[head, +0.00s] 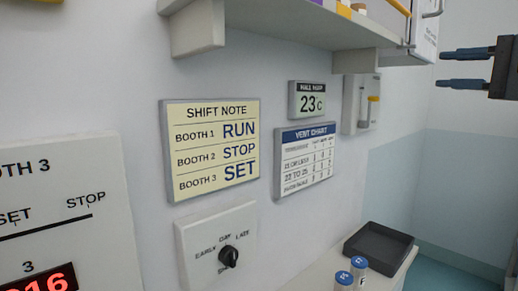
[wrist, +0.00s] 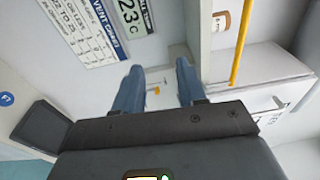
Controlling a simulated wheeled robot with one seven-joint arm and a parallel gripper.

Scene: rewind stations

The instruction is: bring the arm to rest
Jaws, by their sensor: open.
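My gripper (head: 466,68) is at the upper right edge of the head view, its two blue-grey fingers pointing left with a gap between them. In the wrist view my gripper (wrist: 158,85) is open, with nothing between the fingers. It hangs in the air, apart from the wall and the shelf. Most of my arm is out of the head view.
A wall shelf (head: 275,42) runs along the top. The shift note (head: 210,148), vent chart (head: 305,160) and a dial (head: 228,257) are on the wall. Below, a black tray (head: 378,247) and two blue-capped vials (head: 359,266) stand on a ledge.

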